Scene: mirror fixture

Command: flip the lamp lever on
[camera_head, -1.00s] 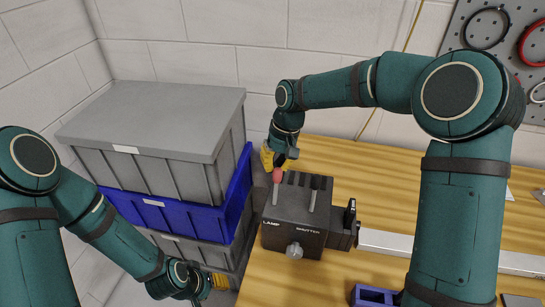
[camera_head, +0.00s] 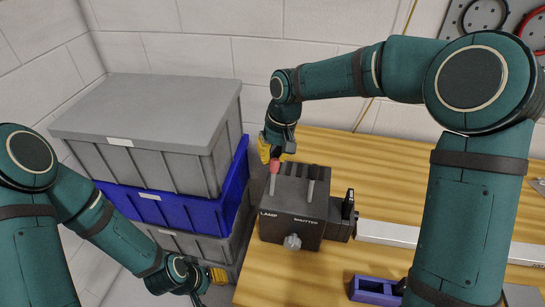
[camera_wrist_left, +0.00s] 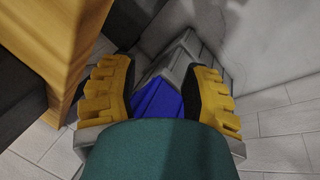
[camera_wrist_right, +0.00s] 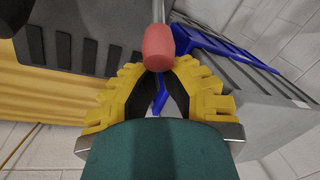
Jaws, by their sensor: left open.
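The lamp lever (camera_head: 272,181) has a grey shaft and a red knob. It stands on the left of a dark control box (camera_head: 292,218), above the label LAMP. My right gripper (camera_head: 269,157) is behind the red knob, at its height. In the right wrist view the red knob (camera_wrist_right: 158,46) overlaps the converging yellow fingertips (camera_wrist_right: 158,74). Whether they touch it, and how far they are closed, is hidden. My left gripper (camera_head: 210,285) is low at the left, beside the table edge. In the left wrist view its fingers (camera_wrist_left: 160,80) are wide apart and empty.
A black lever (camera_head: 313,181) stands beside the lamp lever, above the label SHUTTER. Stacked grey and blue crates (camera_head: 145,130) stand left of the table (camera_head: 300,275). A metal bar (camera_head: 400,235) lies right of the box.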

